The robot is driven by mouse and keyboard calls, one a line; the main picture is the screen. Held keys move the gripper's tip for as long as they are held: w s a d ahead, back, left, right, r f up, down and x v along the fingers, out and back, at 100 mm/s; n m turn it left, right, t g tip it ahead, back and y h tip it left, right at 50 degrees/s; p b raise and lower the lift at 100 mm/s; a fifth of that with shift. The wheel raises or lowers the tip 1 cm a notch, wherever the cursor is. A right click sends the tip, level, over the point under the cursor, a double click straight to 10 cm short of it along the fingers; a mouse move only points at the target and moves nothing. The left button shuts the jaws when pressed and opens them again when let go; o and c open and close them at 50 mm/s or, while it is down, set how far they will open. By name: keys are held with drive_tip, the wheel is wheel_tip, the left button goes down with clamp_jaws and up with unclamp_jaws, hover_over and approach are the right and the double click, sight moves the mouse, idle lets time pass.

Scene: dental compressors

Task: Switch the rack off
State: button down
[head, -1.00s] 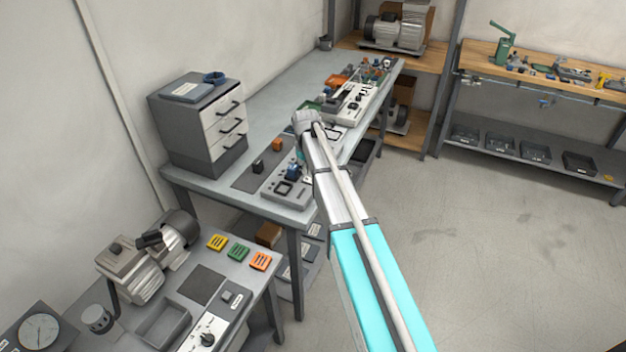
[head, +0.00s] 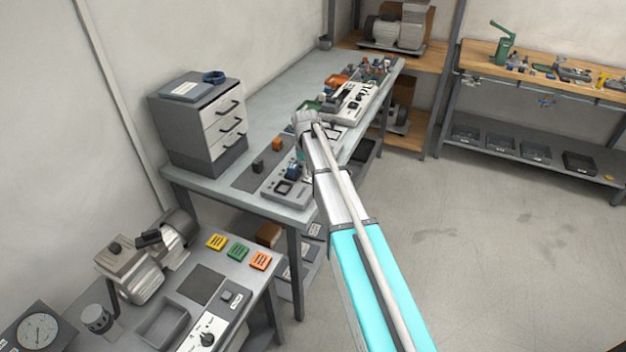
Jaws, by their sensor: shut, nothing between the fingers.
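My arm reaches from the bottom right over the long bench, with its wrist above the bench's front edge. My gripper (head: 299,164) points down below the wrist, mostly hidden by the arm; it is shut and holds nothing. Just beside it is a grey control box (head: 283,190) with a dark square frame on top and a small blue part; I cannot tell whether the gripper touches it. A white panel (head: 352,103) with dark switches lies farther back. A grey panel with a rotary knob (head: 208,339) is on the near bench. I cannot tell which one is the rack's switch.
A drawer cabinet (head: 198,122) stands at the bench's left. An orange block (head: 277,145) and a black block (head: 258,166) are on a dark mat. The near bench holds a compressor (head: 135,268) and coloured blocks (head: 238,251). The floor at right is clear.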

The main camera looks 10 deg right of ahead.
sight(307, 180)
drive_tip(key=shift+f+b, duration=1.15)
idle(1.0)
drive_tip(key=shift+r, duration=0.15)
drive_tip(key=shift+r+p, duration=3.4)
drive_tip(key=shift+p, duration=0.15)
drive_tip(key=shift+s, duration=0.35)
drive_tip(key=s+d+m, duration=0.1)
drive_tip(key=s+m, duration=0.3)
drive_tip(key=s, duration=2.4)
drive_tip(key=shift+s+m, duration=0.15)
drive_tip(key=shift+m, duration=0.25)
